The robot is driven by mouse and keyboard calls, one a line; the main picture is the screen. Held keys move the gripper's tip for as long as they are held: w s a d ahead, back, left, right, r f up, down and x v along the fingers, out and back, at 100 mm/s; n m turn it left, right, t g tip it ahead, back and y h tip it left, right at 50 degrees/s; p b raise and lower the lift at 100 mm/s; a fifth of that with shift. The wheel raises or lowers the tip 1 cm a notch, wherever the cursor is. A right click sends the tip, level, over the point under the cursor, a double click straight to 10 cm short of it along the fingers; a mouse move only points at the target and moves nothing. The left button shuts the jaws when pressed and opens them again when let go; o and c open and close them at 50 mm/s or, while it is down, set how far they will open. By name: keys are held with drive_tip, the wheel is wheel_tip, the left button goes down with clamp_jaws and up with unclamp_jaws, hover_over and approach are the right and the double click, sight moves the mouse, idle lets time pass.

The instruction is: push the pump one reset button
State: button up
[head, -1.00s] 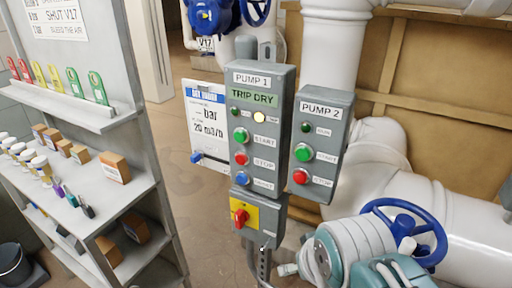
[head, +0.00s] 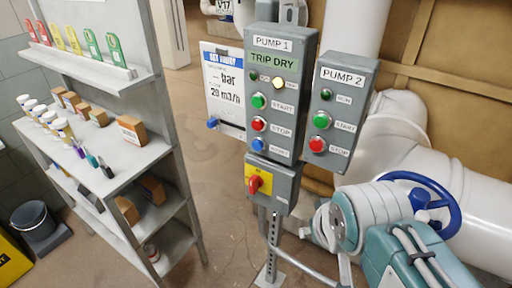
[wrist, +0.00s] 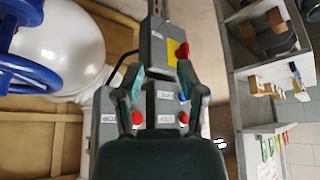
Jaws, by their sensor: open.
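The grey PUMP 1 panel (head: 297,120) carries a lit TRIP DRY plate, a lit lamp, a green START button, a red STOP button and a blue reset button (head: 258,145) lowest. The wrist view shows the panels upside down, with the blue button (wrist: 183,97) beside the right finger. My gripper (wrist: 160,78) is open and empty, its fingers spread in front of the panels. Contact with the button cannot be told. In the head view my arm is at the lower right and the fingers cannot be made out.
The PUMP 2 panel (head: 342,110) stands close on the right. A red rotary switch on a yellow plate (head: 257,180) sits below PUMP 1. A shelf unit (head: 118,175) stands left; white pipes and a blue handwheel (head: 428,200) are right. Floor shows between shelf and panel.

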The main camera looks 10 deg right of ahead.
clamp_jaws()
idle(1.0)
